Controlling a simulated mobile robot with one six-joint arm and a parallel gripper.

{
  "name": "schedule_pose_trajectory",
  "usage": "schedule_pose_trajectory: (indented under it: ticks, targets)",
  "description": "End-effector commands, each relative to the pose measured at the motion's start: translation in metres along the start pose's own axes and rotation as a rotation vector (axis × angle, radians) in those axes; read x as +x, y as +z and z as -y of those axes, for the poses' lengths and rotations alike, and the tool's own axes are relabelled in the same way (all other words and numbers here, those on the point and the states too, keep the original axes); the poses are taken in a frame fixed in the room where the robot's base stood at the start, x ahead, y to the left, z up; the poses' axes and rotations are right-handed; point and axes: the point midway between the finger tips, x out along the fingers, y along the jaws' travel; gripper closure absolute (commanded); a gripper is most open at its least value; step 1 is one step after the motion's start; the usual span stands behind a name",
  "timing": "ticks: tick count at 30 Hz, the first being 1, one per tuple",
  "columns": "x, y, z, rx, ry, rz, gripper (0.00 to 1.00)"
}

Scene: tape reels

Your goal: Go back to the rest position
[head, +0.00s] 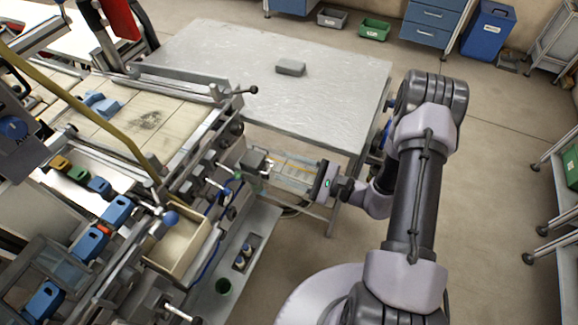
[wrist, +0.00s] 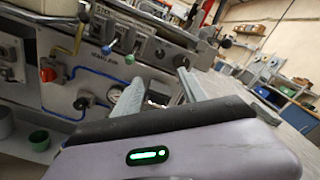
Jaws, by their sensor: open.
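My gripper (head: 274,170) reaches left from my arm in the head view, low beside the machine and next to the near edge of the grey table. Its two grey fingers also show in the wrist view (wrist: 160,82), apart, with nothing visible between them. In the wrist view, the fingers point toward the machine's front panel (wrist: 110,62). I cannot tell how far the fingertips are from the panel or its levers.
The machine (head: 150,140) with levers and knobs fills the left. The grey table (head: 330,100) bears a small grey block (head: 290,67). A blue bin (head: 488,30) and a green tray (head: 374,29) stand at the back. Shelving (head: 560,185) stands right; open floor (head: 490,150) lies between.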

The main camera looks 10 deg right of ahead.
Motion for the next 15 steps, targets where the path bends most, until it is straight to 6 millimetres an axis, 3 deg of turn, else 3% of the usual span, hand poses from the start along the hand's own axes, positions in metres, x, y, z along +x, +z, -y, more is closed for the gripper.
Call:
schedule_pose_trajectory:
  ticks: [5,8,11,12,15]
  targets:
    - [0.0,0.0,0.0,0.0,0.001,0.0,0.51]
    - [0.007,0.022,0.005,-0.027,0.066,0.034,0.51]
    - [0.021,0.089,0.008,-0.11,0.287,0.112,0.51]
    - [0.022,0.122,0.003,-0.161,0.41,0.135,0.51]
    - [0.01,0.19,-0.017,-0.315,0.715,0.124,0.51]
